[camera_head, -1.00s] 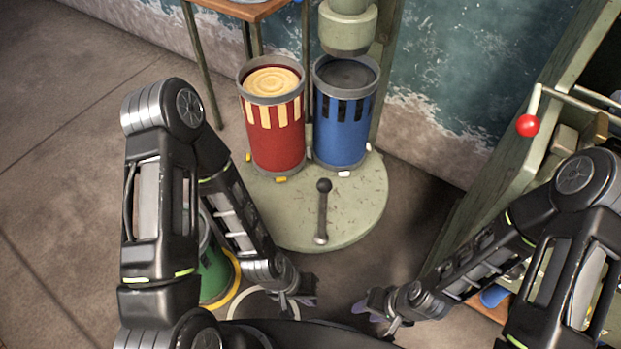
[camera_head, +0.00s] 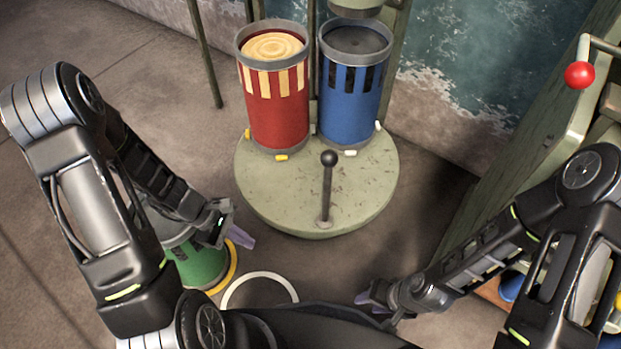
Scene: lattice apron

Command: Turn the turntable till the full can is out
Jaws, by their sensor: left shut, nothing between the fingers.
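The turntable (camera_head: 270,195) is a round grey-green disc on the floor, with an upright black-knobbed handle (camera_head: 328,185) near its front. A red can (camera_head: 278,115) with cream stripes stands on its back left, filled near the rim with pale swirled stuff. A blue can (camera_head: 349,110) with dark stripes stands at its back right, below the spout (camera_head: 356,8); its top looks dark. My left gripper (camera_head: 243,237) is shut and empty, left of the turntable's front edge, by the green can. My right gripper (camera_head: 368,297) is low in front of the turntable; its jaws are unclear.
A green can (camera_head: 200,262) stands on the floor at left on a yellow ring (camera_head: 228,270), partly hidden by my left arm. A white ring (camera_head: 262,276) lies empty beside it. A cabinet with a red-balled lever (camera_head: 579,75) stands at right.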

